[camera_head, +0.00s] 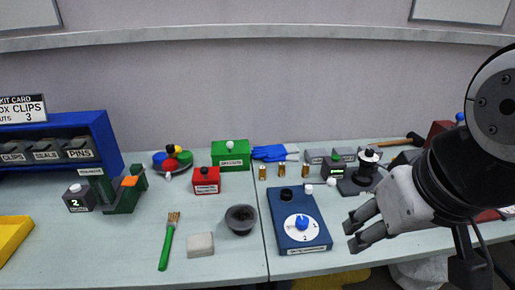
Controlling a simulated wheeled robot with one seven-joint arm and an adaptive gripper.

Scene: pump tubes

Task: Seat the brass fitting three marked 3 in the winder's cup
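Three small brass fittings stand upright in a row at the back of the table: a left one (262,172), a middle one (282,171) and a right one (305,170). Their numbers are too small to read, so I cannot tell which is marked 3. A black device with a spool-like post and pale top (366,168), possibly the winder, stands right of them beside a small box with a green display (335,167). I cannot make out its cup. My gripper (352,235) is open and empty, in front of this device and right of the blue dial box.
A blue box with a white dial (303,228) stands in front of the fittings. Left of it are a dark bowl (241,219), a pale block (200,244), a green-handled brush (168,240) and a red box (206,181). A hammer (400,141) lies behind the black device.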

